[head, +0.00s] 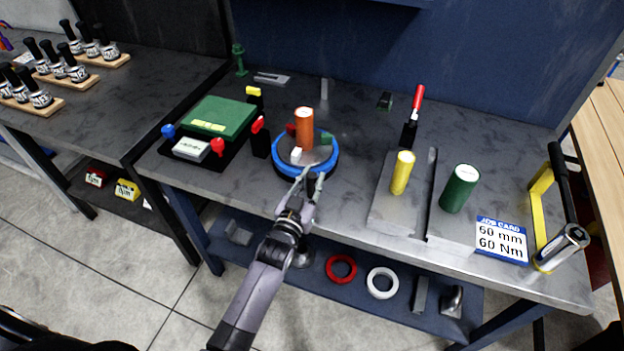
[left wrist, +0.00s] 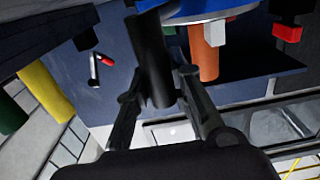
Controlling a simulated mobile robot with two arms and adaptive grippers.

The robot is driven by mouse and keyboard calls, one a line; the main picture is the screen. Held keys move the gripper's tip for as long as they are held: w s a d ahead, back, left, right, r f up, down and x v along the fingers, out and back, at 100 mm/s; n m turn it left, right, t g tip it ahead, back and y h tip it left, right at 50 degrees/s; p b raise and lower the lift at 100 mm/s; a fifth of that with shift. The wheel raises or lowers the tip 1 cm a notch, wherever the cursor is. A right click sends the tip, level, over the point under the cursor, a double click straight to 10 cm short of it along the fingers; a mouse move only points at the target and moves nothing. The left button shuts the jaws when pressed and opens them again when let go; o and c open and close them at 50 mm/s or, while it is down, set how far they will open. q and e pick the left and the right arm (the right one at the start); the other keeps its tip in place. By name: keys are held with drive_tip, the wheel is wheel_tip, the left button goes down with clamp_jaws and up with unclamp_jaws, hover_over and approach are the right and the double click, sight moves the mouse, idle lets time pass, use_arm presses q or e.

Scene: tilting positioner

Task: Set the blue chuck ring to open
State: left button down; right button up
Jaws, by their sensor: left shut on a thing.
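The blue chuck ring (head: 329,169) lies around a round chuck on the bench. It also shows at the top of the left wrist view (left wrist: 205,10). An orange cylinder (head: 305,128) stands upright in the chuck, with red, white and green jaws around it. My left gripper (head: 311,180) is at the ring's front edge. In the left wrist view its fingers (left wrist: 160,88) are closed on a dark round handle (left wrist: 148,50) that reaches the ring. No open or shut marking on the ring is readable. My right gripper is out of view.
Left of the chuck is a black box with a green top (head: 217,118) and coloured knobs. Right are a grey plate (head: 393,213), yellow (head: 403,172) and green (head: 459,188) cylinders, a job card (head: 501,240) and a yellow-framed tool (head: 541,215). A red-handled clamp (head: 417,100) stands behind.

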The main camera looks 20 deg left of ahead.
use_arm(q)
drive_tip(key=c, duration=1.4)
unclamp_jaws()
drive_tip(key=s, duration=0.8)
drive_tip(key=s+a, duration=0.1)
drive_tip(key=s, duration=0.3)
